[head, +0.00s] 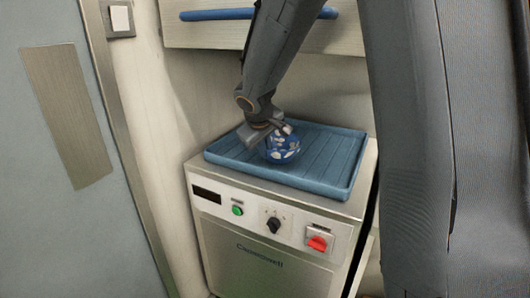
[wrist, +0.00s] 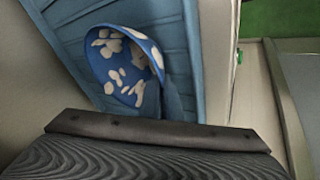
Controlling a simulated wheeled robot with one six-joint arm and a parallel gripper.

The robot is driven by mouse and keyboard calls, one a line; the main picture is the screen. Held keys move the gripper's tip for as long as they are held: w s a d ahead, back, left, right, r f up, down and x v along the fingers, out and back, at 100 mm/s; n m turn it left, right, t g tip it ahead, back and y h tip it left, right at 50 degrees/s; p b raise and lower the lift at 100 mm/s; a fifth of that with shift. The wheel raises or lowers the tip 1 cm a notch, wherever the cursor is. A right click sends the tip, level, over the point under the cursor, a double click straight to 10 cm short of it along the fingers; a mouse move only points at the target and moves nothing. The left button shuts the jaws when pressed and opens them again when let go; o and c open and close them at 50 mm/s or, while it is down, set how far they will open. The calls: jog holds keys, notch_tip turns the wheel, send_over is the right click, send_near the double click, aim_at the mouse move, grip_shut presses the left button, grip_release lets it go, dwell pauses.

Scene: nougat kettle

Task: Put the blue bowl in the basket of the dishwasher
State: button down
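The blue bowl (head: 284,149) with white spots is at the blue ribbed tray (head: 340,165) on top of the dishwasher (head: 262,268). I also cannot tell whether the bowl touches the tray. No separate basket shows; the dishwasher's inside is hidden.
The dishwasher front has a green button (head: 238,210), a black knob (head: 274,225) and a red switch (head: 317,243). A drawer front with a blue handle (head: 225,14) is above and behind. A grey-blue door (head: 50,150) stands at the left. The tray is otherwise clear.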

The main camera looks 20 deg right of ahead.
jog(key=shift+f, duration=0.6)
jog(key=c, duration=2)
grip_release()
jog(key=shift+r, duration=0.2)
jog(key=v, duration=1.2)
jog(key=s+f+m+g+y, duration=0.1)
jog(key=s+f+m+g, duration=0.1)
jog(key=s+f, duration=0.6)
jog(key=s+f+m+g+y, duration=0.2)
jog(key=s+f, duration=0.6)
jog(key=s, duration=0.8)
jog(key=shift+a+f+m+g, duration=0.15)
jog(key=shift+f+m+g, duration=0.25)
jog(key=shift+g, duration=0.4)
